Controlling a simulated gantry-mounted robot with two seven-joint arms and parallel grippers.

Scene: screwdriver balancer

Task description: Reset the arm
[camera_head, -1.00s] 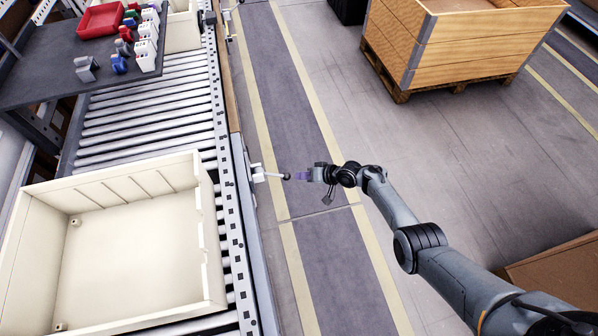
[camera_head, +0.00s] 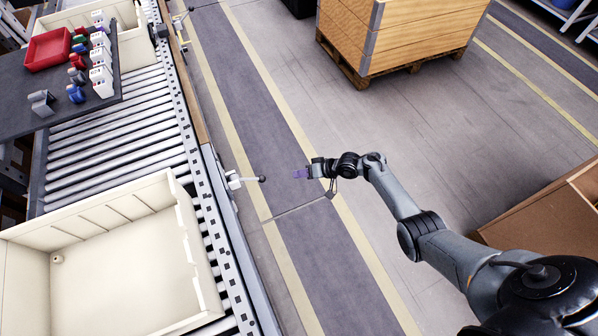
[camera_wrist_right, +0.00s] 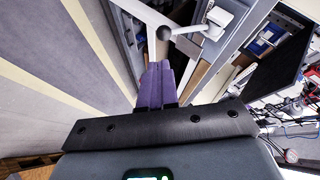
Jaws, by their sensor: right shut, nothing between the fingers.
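My right arm comes in from the lower right of the head view. Its gripper (camera_head: 300,173) has purple fingertips and is over the floor walkway, to the right of the conveyor. In the right wrist view the two purple fingers (camera_wrist_right: 156,85) lie side by side, shut with nothing between them. A white lever with a dark ball knob (camera_head: 250,179) sticks out from the conveyor's side, left of the gripper and apart from it. The lever also shows in the right wrist view (camera_wrist_right: 190,30), beyond the fingertips. My left gripper is not in view.
A cream bin (camera_head: 190,235) stands on the roller conveyor (camera_head: 120,140) at left. A dark table (camera_head: 25,108) holds a red tray (camera_head: 47,48) and several small items. A wooden crate (camera_head: 420,35) stands at the top. A brown box (camera_head: 545,215) is at right. Floor between is clear.

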